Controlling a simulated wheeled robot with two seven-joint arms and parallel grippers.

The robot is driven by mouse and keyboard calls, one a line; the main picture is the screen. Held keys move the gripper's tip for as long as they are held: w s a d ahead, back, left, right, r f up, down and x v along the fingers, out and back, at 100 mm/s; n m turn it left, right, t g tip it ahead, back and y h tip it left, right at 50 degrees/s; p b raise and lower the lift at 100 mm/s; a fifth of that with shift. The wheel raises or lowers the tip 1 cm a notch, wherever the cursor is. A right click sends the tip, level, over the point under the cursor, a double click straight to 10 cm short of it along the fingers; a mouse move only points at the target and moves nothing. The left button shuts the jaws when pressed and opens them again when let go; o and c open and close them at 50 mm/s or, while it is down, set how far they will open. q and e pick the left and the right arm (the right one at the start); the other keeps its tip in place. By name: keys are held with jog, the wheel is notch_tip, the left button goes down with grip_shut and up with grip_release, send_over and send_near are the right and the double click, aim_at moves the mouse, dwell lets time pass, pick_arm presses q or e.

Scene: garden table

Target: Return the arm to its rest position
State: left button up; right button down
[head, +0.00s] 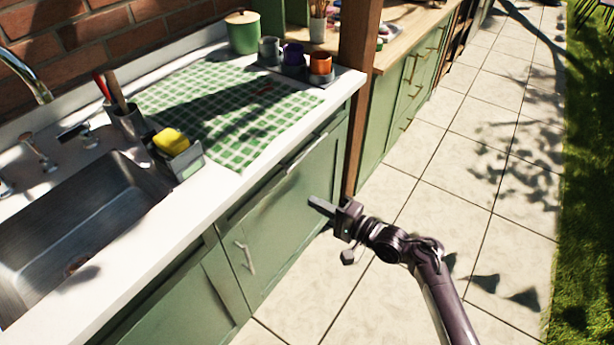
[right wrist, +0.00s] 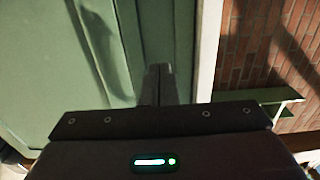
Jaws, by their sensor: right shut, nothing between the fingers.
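My right gripper (head: 322,206) is in the head view, at the end of a dark arm that comes in from the lower right. It hangs in front of the green cabinet doors, below the counter's front edge, over the paving. In the right wrist view its fingers (right wrist: 158,84) are together with nothing between them, against a green cabinet panel (right wrist: 60,60). I cannot tell if they touch the panel. My left gripper does not show in either view.
The white counter (head: 190,225) holds a steel sink (head: 80,225), a caddy with a yellow sponge (head: 171,141), a green checked cloth (head: 215,110) and several mugs. A wooden post (head: 357,90) stands at the counter's end. Paved floor (head: 440,150) on the right is clear.

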jog(key=s+d+f+n+g+h, duration=0.1)
jog(key=s+d+f+h, duration=0.3)
jog(key=f, duration=0.6)
jog(key=s+d+f+n+h, duration=0.1)
jog(key=s+f+h, duration=0.1)
jog(key=s+f, duration=0.5)
jog(key=s+d+f+g+h, duration=0.1)
jog(key=s+d+f+h, duration=0.15)
jog(key=f, duration=0.95)
jog(key=s+d+f+n+g+h, duration=0.2)
jog(key=s+d+f, duration=0.2)
jog(key=s, duration=0.7)
jog(key=s+d+f+n+g+h+p, duration=0.1)
jog(key=s+d+f, duration=0.4)
jog(key=s, duration=0.6)
jog(key=s+d+f+n+g+h, duration=0.3)
jog(key=s+f, duration=0.4)
jog(key=s, duration=0.4)
jog(key=shift+d+n+g, duration=0.5)
jog(key=shift+d+n, duration=0.2)
